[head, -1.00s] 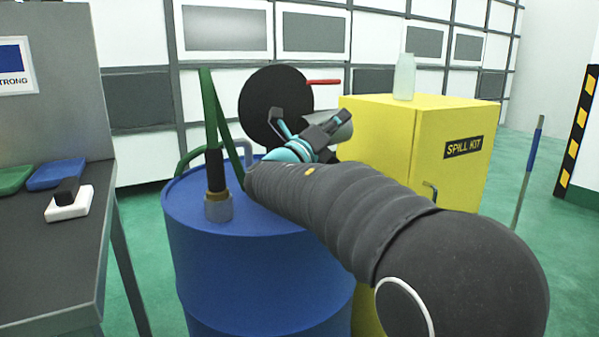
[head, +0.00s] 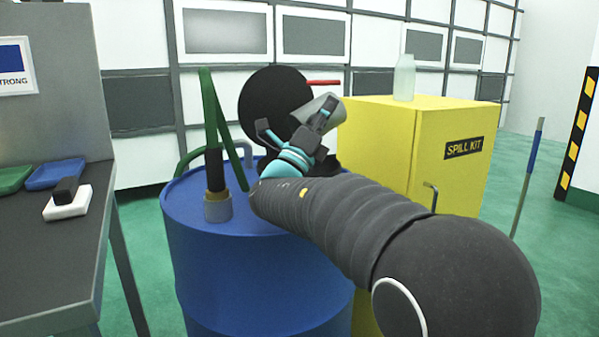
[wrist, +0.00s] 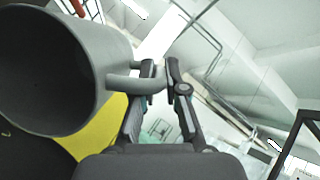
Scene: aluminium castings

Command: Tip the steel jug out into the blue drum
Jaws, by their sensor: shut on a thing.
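The blue drum (head: 245,275) stands upright in front of me, its top partly hidden by my arm. The steel jug (head: 318,108) is tilted in the air above the drum's far right side, near a round black disc (head: 262,100). My gripper (head: 318,130) is shut on the jug's handle. In the wrist view, my gripper's fingers (wrist: 160,82) pinch the handle, and the jug (wrist: 120,60) shows its wide, dark open mouth at the left. No contents can be made out.
A grey bench (head: 60,250) is at left.

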